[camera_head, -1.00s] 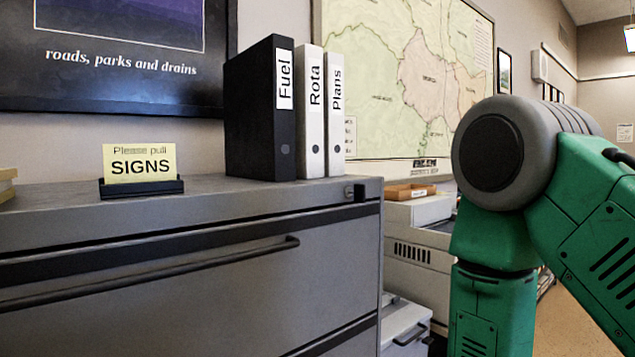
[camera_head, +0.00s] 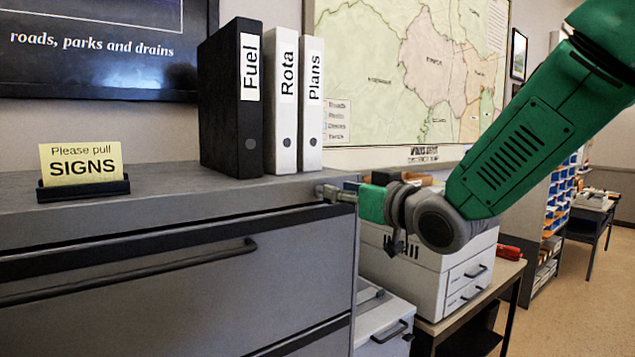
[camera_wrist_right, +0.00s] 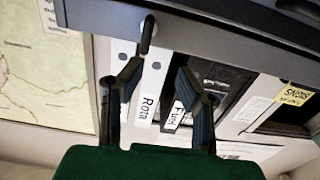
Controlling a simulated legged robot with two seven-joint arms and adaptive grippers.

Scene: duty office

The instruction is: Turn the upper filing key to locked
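The grey filing cabinet (camera_head: 180,205) fills the lower left of the head view. Its upper lock and key (camera_head: 322,190) are at the right end of the top front edge, partly hidden by my right gripper (camera_head: 345,192). The gripper reaches in from the right, with its fingertips close to the lock. In the right wrist view, my two fingers (camera_wrist_right: 160,70) stand apart with a gap. A dark upright piece, seemingly the key (camera_wrist_right: 148,34), shows just beyond the fingertips, nearer the left finger. I cannot tell whether they touch. My left gripper is not in view.
Black and white binders labelled Fuel (camera_head: 232,110), Rota (camera_head: 281,110) and Plans (camera_head: 311,110) stand on the cabinet near the lock. A SIGNS card holder (camera_head: 84,188) is further left. A white printer-like machine (camera_head: 440,280) stands to the right, below my arm.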

